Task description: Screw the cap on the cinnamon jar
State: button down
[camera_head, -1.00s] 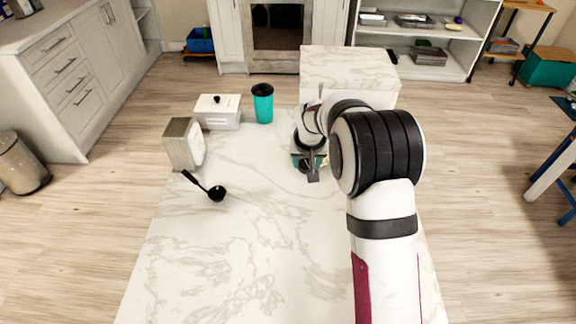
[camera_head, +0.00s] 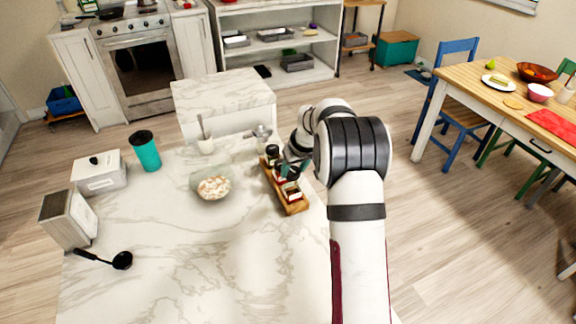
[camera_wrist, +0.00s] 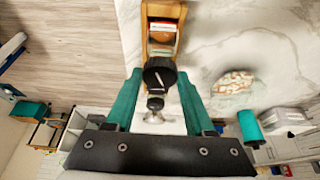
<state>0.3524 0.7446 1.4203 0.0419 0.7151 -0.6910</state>
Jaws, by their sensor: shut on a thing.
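A wooden rack (camera_head: 296,207) stands on the marble counter and holds several small spice jars. A jar with a reddish label (camera_head: 291,192) is in the near part of the rack; which jar is the cinnamon cannot be told. My gripper (camera_wrist: 159,74) is over the rack, its teal fingers on either side of a round black cap (camera_wrist: 160,70). Whether a jar is joined under this cap is hidden. In the wrist view, the rack (camera_wrist: 146,25) runs up from beyond the cap. In the head view, my arm partly covers the rack's far right side.
A bowl of pale food (camera_head: 213,188) sits left of the rack. A white cup with a utensil (camera_head: 205,146) and a metal pot (camera_head: 262,135) stand behind. A teal tumbler (camera_head: 146,152), white box (camera_head: 98,174) and black ladle (camera_head: 121,260) are at left. The front counter is clear.

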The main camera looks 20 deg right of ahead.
jog(key=shift+f, duration=1.85)
jog(key=m, duration=0.1)
jog(key=m+h, duration=0.1)
jog(key=m, duration=0.1)
jog(key=shift+a, duration=0.25)
jog(key=shift+f+m+h, duration=0.1)
jog(key=shift+m+h, duration=0.3)
jog(key=shift+m, duration=0.4)
jog(key=m, duration=0.1)
jog(key=m+g+h, duration=0.1)
jog(key=shift+w+a+m, duration=0.15)
jog(key=shift+m, duration=0.25)
jog(key=shift+m+g, duration=0.3)
jog(key=shift+m, duration=0.6)
